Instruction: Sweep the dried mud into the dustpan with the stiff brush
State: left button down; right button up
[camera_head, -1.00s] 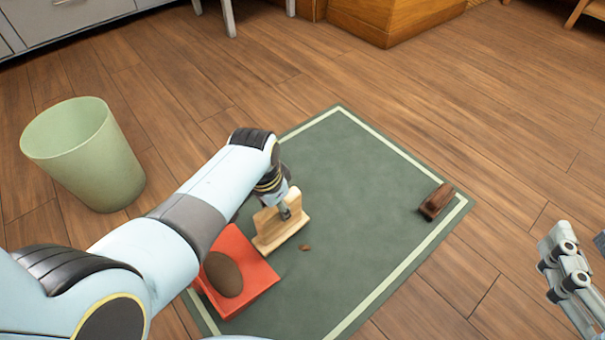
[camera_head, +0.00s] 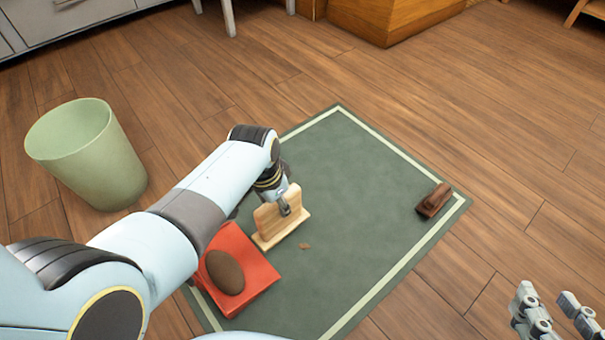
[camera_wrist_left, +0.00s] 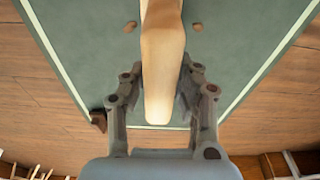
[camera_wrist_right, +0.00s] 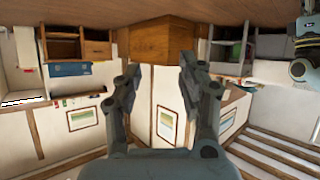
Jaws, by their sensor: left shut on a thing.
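My left gripper (camera_head: 287,204) is shut on the light wooden brush (camera_head: 272,224), which stands upright on the mat beside the red dustpan (camera_head: 262,289). Its bristles are not clearly visible. A large brown oval lump (camera_head: 225,272) lies in the dustpan. A small brown crumb of dried mud (camera_head: 305,246) lies on the mat right of the brush. The left wrist view shows two crumbs (camera_wrist_left: 129,27) (camera_wrist_left: 197,27), one on each side of the brush (camera_wrist_left: 162,60). My right gripper (camera_head: 546,299) is open and empty; its spread fingers show in the right wrist view (camera_wrist_right: 160,85).
The green mat (camera_head: 355,190) with a pale border lies on the plank floor. A dark brown block-like object (camera_head: 434,200) sits near its right corner. A pale green bin (camera_head: 95,160) stands at left. The mat's middle and the floor at right are clear.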

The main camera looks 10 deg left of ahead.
pick_arm(q)
jog(key=shift+r+p, duration=0.55)
jog(key=shift+r, duration=0.1)
jog(key=shift+w+r+p, duration=0.15)
jog(key=shift+r+p, duration=0.7)
jog(key=shift+r, duration=0.05)
jog(key=shift+r+p, duration=0.3)
jog(key=shift+p, duration=0.1)
pick_arm(e)
jog(key=g, duration=0.2)
jog(key=s+g, duration=0.2)
jog(key=g, duration=0.1)
jog(key=shift+s+d+m+g+h, duration=0.1)
jog(key=shift+d+m+g+h, duration=0.2)
jog(key=shift+d, duration=0.1)
